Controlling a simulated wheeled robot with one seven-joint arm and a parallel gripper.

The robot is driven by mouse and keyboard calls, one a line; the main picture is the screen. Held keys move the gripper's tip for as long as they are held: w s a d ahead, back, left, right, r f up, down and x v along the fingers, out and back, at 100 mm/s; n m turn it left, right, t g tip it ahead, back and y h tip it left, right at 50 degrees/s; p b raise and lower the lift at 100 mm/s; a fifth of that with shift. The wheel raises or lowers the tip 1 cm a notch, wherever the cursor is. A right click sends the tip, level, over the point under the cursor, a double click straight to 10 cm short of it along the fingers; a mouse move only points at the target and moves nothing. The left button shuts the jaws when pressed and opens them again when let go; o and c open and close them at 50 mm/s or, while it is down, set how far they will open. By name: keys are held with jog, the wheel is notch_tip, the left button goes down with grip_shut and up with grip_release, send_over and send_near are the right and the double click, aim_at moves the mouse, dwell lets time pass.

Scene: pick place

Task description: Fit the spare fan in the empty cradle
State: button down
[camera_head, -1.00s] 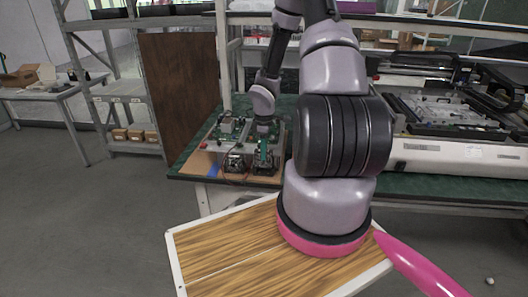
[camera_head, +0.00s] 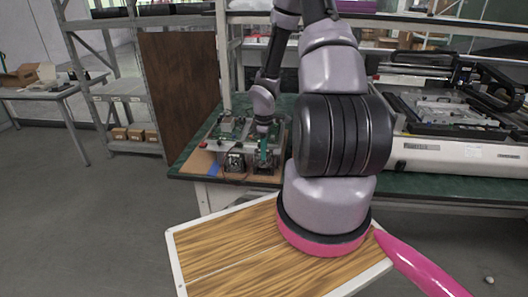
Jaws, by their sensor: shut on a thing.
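My gripper (camera_head: 263,150) points down over the front of a grey chassis with green circuit boards (camera_head: 229,127) on the bench. Its teal fingers are shut on a small dark square fan (camera_head: 265,165), seen below them at the chassis front, on the right. A second dark square fan (camera_head: 235,163) sits to its left at the same front. The cradle under the held fan is hidden or too small to make out. I cannot tell whether the held fan rests fully in it.
The chassis stands near the left end of the green-topped bench (camera_head: 191,161), on a brown mat with a blue patch. A large pale machine (camera_head: 455,155) stands on the bench to the right. Shelving (camera_head: 120,88) and a brown panel (camera_head: 180,90) stand to the left.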

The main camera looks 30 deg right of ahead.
jog(key=c, duration=0.6)
grip_release()
jog(key=c, duration=0.4)
jog(key=shift+r, duration=3.55)
jog(key=shift+r, duration=0.1)
